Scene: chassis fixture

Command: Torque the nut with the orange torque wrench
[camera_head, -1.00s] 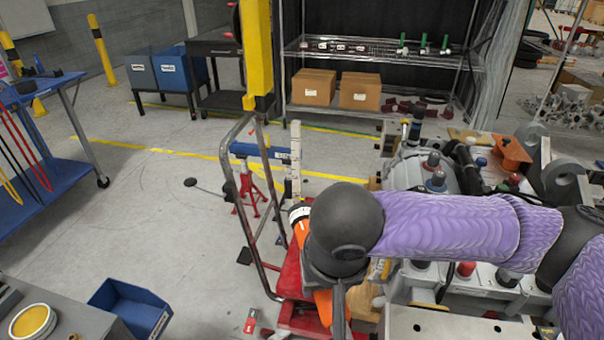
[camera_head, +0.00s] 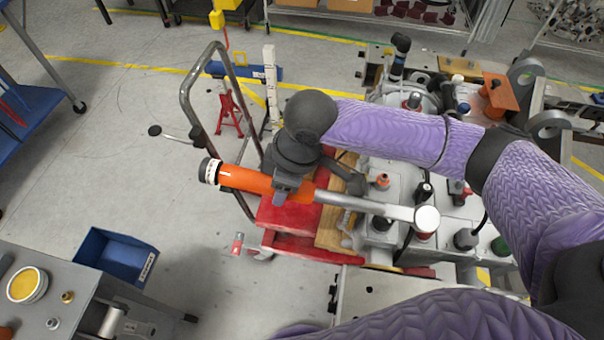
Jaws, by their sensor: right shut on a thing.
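The orange torque wrench (camera_head: 236,178) lies across the picture, its orange handle pointing left and its silver shaft running right to a round head (camera_head: 427,218). My right gripper (camera_head: 283,188) is shut on the handle near the shaft. The wrench head appears over the grey chassis fixture (camera_head: 385,262), at a red-ringed fitting. I cannot tell whether it touches the fitting or hovers above it. I cannot make out the nut; it may be hidden under the head. My left gripper is not in view.
A red cart (camera_head: 290,215) with a metal handle frame stands under the wrench. A blue bin (camera_head: 118,252) and a grey bench (camera_head: 60,310) with a yellow-filled tin (camera_head: 27,285) are at lower left. A red jack stand (camera_head: 230,110) stands behind. Floor at left is mostly open.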

